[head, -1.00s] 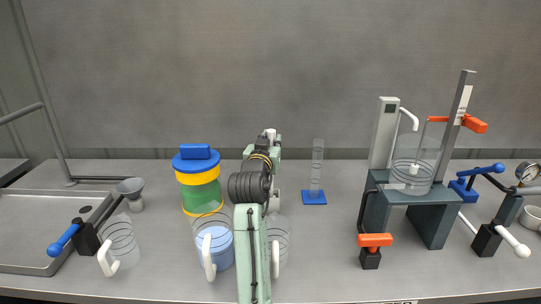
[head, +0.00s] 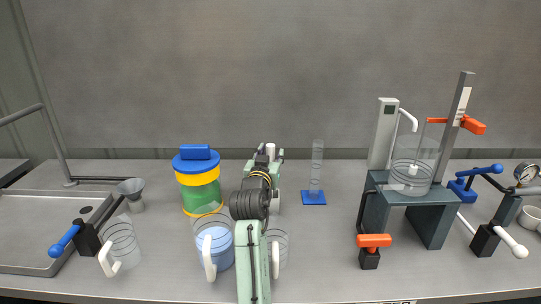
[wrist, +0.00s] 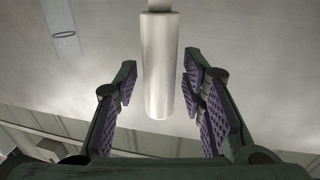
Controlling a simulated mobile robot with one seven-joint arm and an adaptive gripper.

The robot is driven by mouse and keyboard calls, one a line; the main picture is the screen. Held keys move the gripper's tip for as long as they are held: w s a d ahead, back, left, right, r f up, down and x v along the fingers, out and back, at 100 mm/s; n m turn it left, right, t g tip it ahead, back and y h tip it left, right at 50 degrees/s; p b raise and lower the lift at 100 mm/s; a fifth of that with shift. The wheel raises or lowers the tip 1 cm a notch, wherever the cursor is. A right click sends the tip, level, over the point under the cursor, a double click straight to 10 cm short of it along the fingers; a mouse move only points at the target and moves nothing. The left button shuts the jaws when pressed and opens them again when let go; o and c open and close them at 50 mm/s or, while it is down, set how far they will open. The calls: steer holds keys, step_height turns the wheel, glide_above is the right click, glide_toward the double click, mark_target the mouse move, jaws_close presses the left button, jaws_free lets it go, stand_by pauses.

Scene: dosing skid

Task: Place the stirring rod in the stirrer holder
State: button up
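My gripper (head: 266,155) is over the middle of the bench, at the far end of my arm. In the wrist view my gripper (wrist: 160,65) is open, with a white cylinder (wrist: 159,65) standing between its fingers and gaps on both sides. The cylinder may be the grip of the stirring rod; the rest of it is out of frame. A small white piece (head: 270,149) shows at the gripper in the head view. I cannot clearly identify the stirrer holder; a grey post with an orange clamp (head: 466,124) stands beside a glass beaker (head: 411,172) at right.
A blue-lidded jar (head: 197,178) and a jug with blue liquid (head: 215,248) stand left of my arm. A clear cylinder on a blue base (head: 314,198) stands just right. The dark stand (head: 438,225) carries the beaker. Bench between cylinder and stand is clear.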

steer(key=shift+r, duration=0.25)
steer(key=shift+s+a+f, duration=0.1)
steer(key=shift+s+f, duration=0.1)
steer(key=shift+s, duration=0.1)
steer(key=s+a+b, duration=0.2)
steer(key=s+b, duration=0.2)
steer(key=s, duration=0.7)
steer(key=shift+r, duration=0.15)
steer(key=shift+s+a, duration=0.1)
